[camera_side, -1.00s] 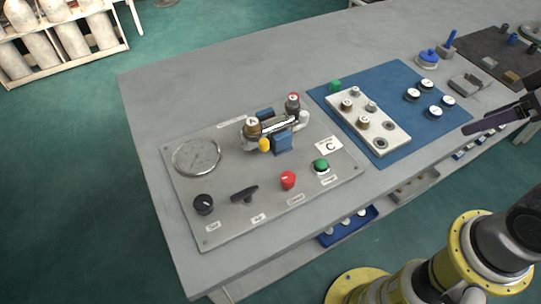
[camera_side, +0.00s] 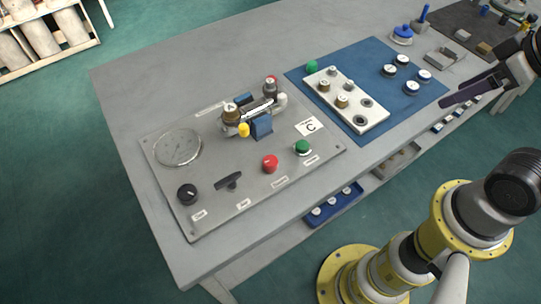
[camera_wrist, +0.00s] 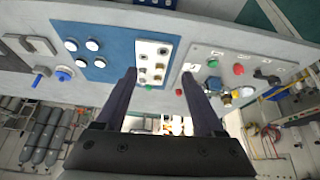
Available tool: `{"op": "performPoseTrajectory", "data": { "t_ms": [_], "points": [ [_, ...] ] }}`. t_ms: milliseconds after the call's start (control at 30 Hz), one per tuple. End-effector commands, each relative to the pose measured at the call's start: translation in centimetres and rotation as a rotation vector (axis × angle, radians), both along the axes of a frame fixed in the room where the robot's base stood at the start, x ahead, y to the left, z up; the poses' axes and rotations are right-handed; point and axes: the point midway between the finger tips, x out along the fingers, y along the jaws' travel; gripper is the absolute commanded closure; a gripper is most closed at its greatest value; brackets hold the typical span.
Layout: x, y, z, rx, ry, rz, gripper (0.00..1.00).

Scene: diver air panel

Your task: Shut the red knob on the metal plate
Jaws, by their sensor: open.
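The metal plate (camera_side: 200,212) lies on the grey bench and carries a round gauge, a row of controls and a small valve block. A red knob (camera_side: 270,164) stands in its front row between a black lever and a green knob; it also shows in the wrist view (camera_wrist: 238,69). I cannot tell how far either is turned. My gripper (camera_wrist: 158,78) is open and empty, with its fingers apart. In the side view it is at the far right, away from the plate.
Next to the plate is a blue mat (camera_side: 384,62) with a white block (camera_side: 345,98) and several white-topped caps. Blue parts (camera_side: 402,36) stand farther right. A blue tray (camera_side: 335,206) sits below the bench's front edge. Bare bench lies left of the plate.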

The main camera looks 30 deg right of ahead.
Motion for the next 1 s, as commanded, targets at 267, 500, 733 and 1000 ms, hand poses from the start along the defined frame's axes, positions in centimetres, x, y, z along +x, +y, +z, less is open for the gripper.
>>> {"op": "performPoseTrajectory", "data": {
  "t_ms": [267,500,733,1000],
  "points": [
    [2.8,0.6,4.1,-0.143,0.005,0.304,0.3],
    [8.1,3.7,6.7,-0.24,0.07,0.642,0.3],
    [14.4,10.3,6.5,-0.317,0.155,1.02,0.3],
    [18.6,20.8,1.7,-0.363,0.271,1.371,0.3]
  ]
}}
